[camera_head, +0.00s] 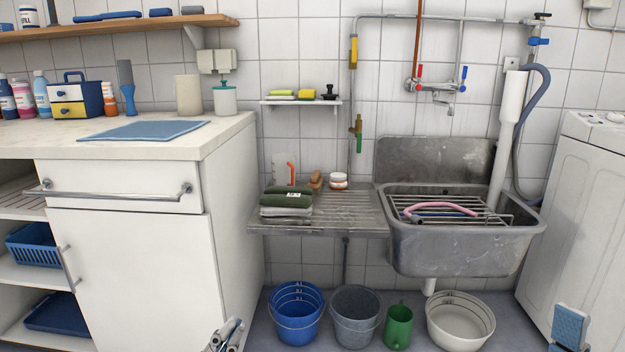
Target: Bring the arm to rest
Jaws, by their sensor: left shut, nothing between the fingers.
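My left gripper (227,336) shows at the bottom edge of the head view, in front of the white cabinet's right lower corner. Its metal fingers are shut with nothing between them. Only its tip end is in the picture; the rest of the arm is cut off below. It is low, to the left of the blue bucket (295,318) and apart from it in the picture.
A white cabinet (130,270) with a worktop stands left. A metal sink (460,250) with a drainboard (350,218) is ahead, above a grey bucket (356,320), green jug (397,328) and white basin (460,325). A white appliance (580,220) stands right, behind an unclear blue-grey object (570,328).

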